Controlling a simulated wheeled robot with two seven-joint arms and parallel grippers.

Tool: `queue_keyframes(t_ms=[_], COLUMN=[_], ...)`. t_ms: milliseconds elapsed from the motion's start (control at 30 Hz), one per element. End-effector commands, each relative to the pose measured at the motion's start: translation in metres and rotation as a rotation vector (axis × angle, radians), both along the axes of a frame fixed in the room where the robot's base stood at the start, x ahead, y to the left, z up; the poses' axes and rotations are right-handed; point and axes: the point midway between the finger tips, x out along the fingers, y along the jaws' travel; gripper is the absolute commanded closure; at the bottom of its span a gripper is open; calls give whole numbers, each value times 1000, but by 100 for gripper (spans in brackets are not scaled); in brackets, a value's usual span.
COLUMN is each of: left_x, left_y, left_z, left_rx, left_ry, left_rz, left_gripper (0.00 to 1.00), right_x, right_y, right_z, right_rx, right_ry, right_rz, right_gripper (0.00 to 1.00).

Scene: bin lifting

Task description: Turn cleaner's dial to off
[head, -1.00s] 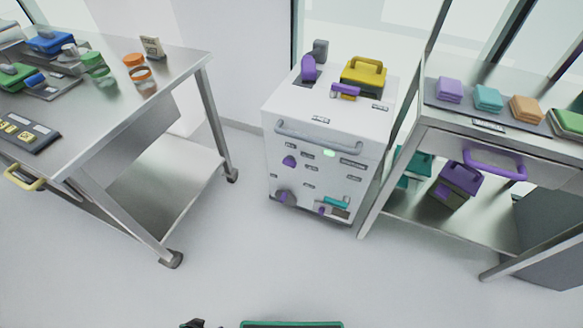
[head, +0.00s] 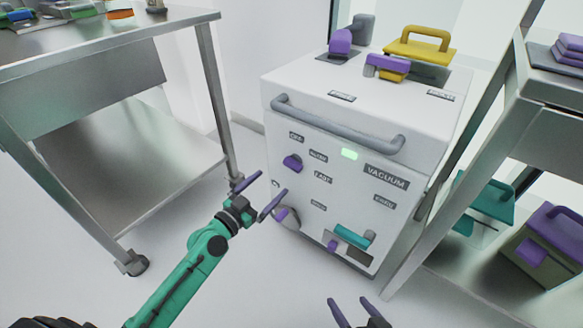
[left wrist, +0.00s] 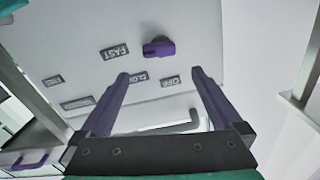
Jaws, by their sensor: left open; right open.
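The white cleaner (head: 330,150) stands on the floor ahead with VACUUM on its front. Its purple dial (head: 292,162) sits at the upper left of the front, beside the labels OFF (head: 296,137), SLOW (head: 318,156) and FAST (head: 322,177). The dial's narrow end seems to point toward FAST. My left gripper (head: 274,181) is open and empty, just left of and below the dial in the head view. In the left wrist view the dial (left wrist: 158,47) lies beyond the gap between the fingertips (left wrist: 160,72), apart from them. My right gripper (head: 346,299) is open and empty at the bottom.
A grey handle bar (head: 335,125) crosses the cleaner's upper front. A steel table (head: 110,40) stands left, a shelf (head: 545,115) right. Floor between is clear.

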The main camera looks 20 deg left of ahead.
Motion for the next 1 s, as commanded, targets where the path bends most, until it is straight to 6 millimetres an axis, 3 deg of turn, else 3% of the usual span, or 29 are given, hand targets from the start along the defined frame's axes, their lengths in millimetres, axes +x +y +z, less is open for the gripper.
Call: queue_keyframes(t_ms=[100,300,433,667,700,900,1000], left_x=[32,75,88,90,90,89,89], left_y=[-13,-30,-36,-37,-37,-36,-36], left_z=[3,0,0,-1,-1,-1,-1], left_rx=[-8,-4,-2,-1,-1,-1,-2], left_ry=[-3,0,1,2,2,3,3], left_rz=[1,-1,-2,-2,-2,-2,-2], left_gripper=[0,0,0,0,4,79,78], right_x=[1,0,0,1,0,0,0], right_y=[-5,-5,-4,-3,-3,-3,-3], right_z=[3,0,0,0,0,0,0], right_rx=[-29,-30,-20,-19,-19,-19,-19], right_ry=[32,35,24,21,21,21,21], right_rz=[7,8,5,4,5,5,5], right_gripper=[0,0,0,0,0,0,0])
